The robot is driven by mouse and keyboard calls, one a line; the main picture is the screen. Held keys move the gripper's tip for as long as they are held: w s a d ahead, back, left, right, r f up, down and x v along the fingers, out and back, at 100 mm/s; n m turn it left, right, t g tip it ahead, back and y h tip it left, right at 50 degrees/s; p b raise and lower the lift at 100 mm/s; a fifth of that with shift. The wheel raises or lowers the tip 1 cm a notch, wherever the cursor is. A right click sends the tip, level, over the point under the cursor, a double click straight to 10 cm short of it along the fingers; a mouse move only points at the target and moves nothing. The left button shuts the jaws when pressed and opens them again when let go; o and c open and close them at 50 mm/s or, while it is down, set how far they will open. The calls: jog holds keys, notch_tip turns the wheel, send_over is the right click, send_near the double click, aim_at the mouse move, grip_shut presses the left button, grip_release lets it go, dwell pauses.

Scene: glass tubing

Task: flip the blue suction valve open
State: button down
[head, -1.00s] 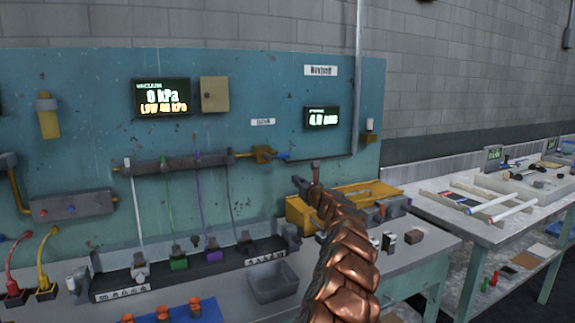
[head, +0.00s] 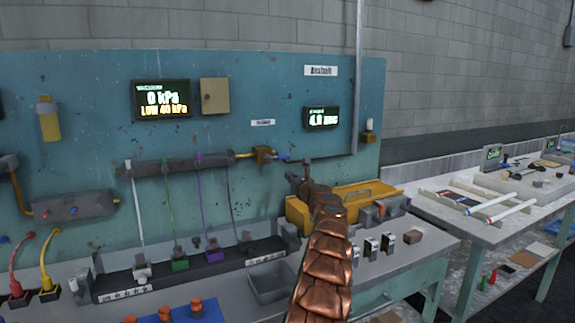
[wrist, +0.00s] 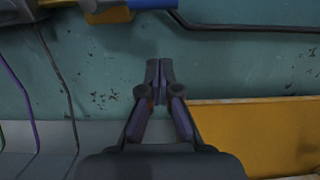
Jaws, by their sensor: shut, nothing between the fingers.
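The blue suction valve handle (head: 284,156) lies roughly level along the pipe on the teal panel, beside its brass body (head: 263,154). In the wrist view the blue handle (wrist: 152,4) shows at the top edge, cut off by the frame, with the yellow valve body (wrist: 108,13) to its left. My gripper (head: 291,178) is just below the handle in the head view, partly hidden by my copper arm. In the wrist view my gripper (wrist: 159,64) has its fingertips together and empty, pointing up toward the handle, with a visible gap below it.
A dark manifold (head: 180,164) with hanging tubes is to the left. A yellow box (head: 360,192) stands right of my gripper. A grey bin (head: 270,282) sits below. A dark cable (wrist: 240,28) runs along the panel.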

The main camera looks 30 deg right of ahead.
aim_at(277, 156)
jog(key=shift+w+r+p, duration=0.35)
jog(key=shift+r+p, duration=0.1)
jog(key=shift+r, duration=0.2)
jog(key=shift+w+r+p, duration=0.35)
jog(key=shift+r+p, duration=0.05)
jog(key=shift+r, duration=0.2)
jog(key=shift+w+r+p, duration=0.35)
jog(key=shift+r+p, duration=0.1)
jog(key=shift+r, duration=0.2)
